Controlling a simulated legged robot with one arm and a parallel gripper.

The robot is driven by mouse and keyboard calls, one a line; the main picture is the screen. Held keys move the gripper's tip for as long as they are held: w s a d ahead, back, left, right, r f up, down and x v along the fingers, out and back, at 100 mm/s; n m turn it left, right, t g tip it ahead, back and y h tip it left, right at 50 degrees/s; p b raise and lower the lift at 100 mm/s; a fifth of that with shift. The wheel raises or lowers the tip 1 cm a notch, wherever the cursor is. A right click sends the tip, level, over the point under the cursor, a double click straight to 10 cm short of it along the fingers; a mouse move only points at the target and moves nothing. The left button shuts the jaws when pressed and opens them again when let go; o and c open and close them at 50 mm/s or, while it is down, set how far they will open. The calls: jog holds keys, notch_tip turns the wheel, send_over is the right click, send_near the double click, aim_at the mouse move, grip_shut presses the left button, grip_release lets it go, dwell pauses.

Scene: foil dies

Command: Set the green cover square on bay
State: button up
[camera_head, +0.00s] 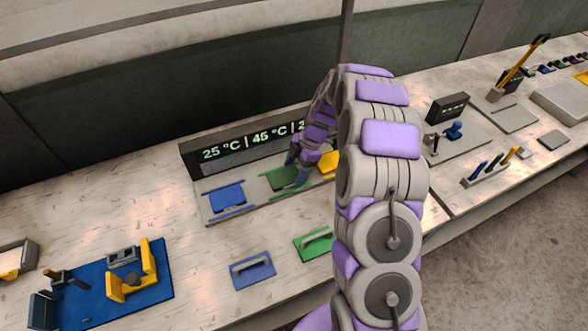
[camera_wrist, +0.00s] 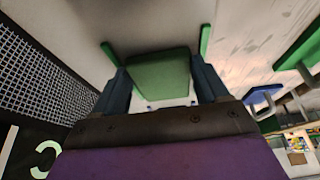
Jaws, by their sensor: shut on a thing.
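The green cover (camera_wrist: 160,75), a flat block, lies between my gripper's two fingers (camera_wrist: 163,88) in the wrist view. My gripper (camera_head: 302,165) is shut on it. Green rails (camera_wrist: 204,41) show on both sides of the cover at the bay. In the head view the cover (camera_head: 281,178) is at the middle bay of the grey station (camera_head: 230,214), partly hidden by my gripper. I cannot tell whether it rests on the bay or hangs just above it.
A blue block (camera_head: 227,198) lies between blue rails in the left bay; a yellow one (camera_head: 328,163) is at the right. A dark display (camera_head: 235,148) stands behind. Handled blue (camera_head: 253,270) and green (camera_head: 314,243) plates lie in front. A blue fixture board (camera_head: 90,300) lies left.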

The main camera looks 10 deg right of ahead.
jog(key=o, duration=1.1)
jog(key=shift+s+f, duration=0.15)
jog(key=shift+f, duration=0.05)
jog(key=shift+o, duration=0.2)
jog(key=shift+r, duration=0.1)
jog(key=shift+r+p, duration=0.25)
jog(key=shift+p, duration=0.3)
jog(key=p+v, duration=0.2)
jog(key=v, duration=1)
jog(key=shift+w+r, duration=0.25)
jog(key=shift+r, duration=0.15)
jog(key=s+a+r+m+h, duration=0.1)
jog(key=s+a+r+m, duration=0.3)
jog(key=s, duration=0.5)
jog(key=s+a+r+m+h, duration=0.1)
jog(key=s+a+r+m, duration=0.25)
jog(key=s+r, duration=0.45)
jog(key=s+d+f+m+g+h, duration=0.1)
jog(key=s+d+m+h, duration=0.1)
jog(key=s+m, duration=1.1)
jog(key=s, duration=1.1)
jog(key=shift+d+f+h, duration=0.2)
jog(key=shift+d+h, duration=0.1)
